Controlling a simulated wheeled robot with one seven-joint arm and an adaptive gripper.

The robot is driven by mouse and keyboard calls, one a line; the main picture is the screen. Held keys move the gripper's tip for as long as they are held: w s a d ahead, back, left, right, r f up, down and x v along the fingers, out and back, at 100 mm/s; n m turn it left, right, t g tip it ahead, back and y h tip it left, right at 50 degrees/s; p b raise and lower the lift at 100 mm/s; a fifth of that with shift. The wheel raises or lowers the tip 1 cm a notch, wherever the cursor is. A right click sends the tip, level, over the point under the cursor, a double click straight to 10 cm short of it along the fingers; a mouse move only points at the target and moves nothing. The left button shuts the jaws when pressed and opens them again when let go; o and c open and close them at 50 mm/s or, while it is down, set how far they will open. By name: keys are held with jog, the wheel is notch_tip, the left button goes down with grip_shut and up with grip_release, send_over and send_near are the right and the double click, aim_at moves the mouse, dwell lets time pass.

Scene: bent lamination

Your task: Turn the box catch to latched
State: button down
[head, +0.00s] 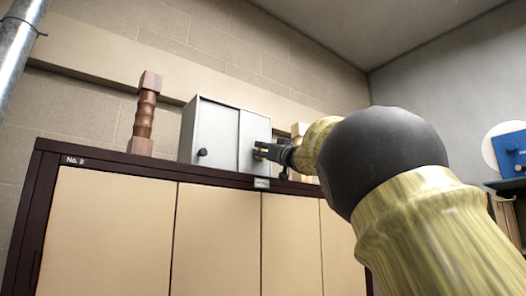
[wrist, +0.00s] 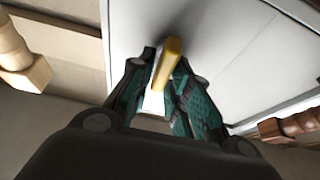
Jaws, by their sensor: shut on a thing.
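The grey box (head: 207,125) stands on top of the cupboard in the head view, with two front panels and a dark round knob (head: 202,152) on the left one. My gripper (head: 266,153) is at the front of its right panel. In the wrist view, my gripper (wrist: 166,75) is shut on the yellow catch (wrist: 169,58), which sticks out from the pale box face (wrist: 220,40). The fingers lie on both sides of the catch. The catch is mostly hidden in the head view, and I cannot tell its exact angle.
The box rests on a dark-framed cupboard (head: 110,215) with tan doors. A turned brown wooden post (head: 144,118) stands left of the box. A paler wooden piece (head: 299,130) stands to its right, partly behind my arm. A blue device (head: 512,150) is at the far right.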

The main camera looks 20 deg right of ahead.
jog(key=shift+n, duration=0.3)
jog(key=n+y, duration=0.1)
jog(key=n+g+y, duration=0.1)
jog(key=n, duration=0.3)
jog(key=shift+a+y, duration=0.25)
jog(key=shift+y, duration=0.15)
jog(key=n, duration=0.2)
jog(key=n+g+y, duration=0.1)
jog(key=n, duration=0.1)
jog(key=n+g, duration=0.1)
jog(key=n, duration=0.1)
jog(key=shift+s+a+f+y, duration=0.2)
jog(key=shift+a+y, duration=0.1)
jog(key=shift+y, duration=0.1)
jog(key=n+g, duration=0.1)
jog(key=n, duration=0.1)
jog(key=n+g, duration=0.1)
jog(key=n, duration=0.2)
jog(key=shift+a+f+n+g+y, duration=0.15)
jog(key=shift+f+n+g+y, duration=0.15)
jog(key=shift+g, duration=0.1)
jog(key=n, duration=0.1)
jog(key=n+g, duration=0.1)
jog(key=n, duration=0.3)
jog(key=shift+a+f+g+h, duration=0.1)
jog(key=shift+f+g+h, duration=0.25)
jog(key=shift+g+h, duration=0.05)
jog(key=c, duration=1.5)
grip_release()
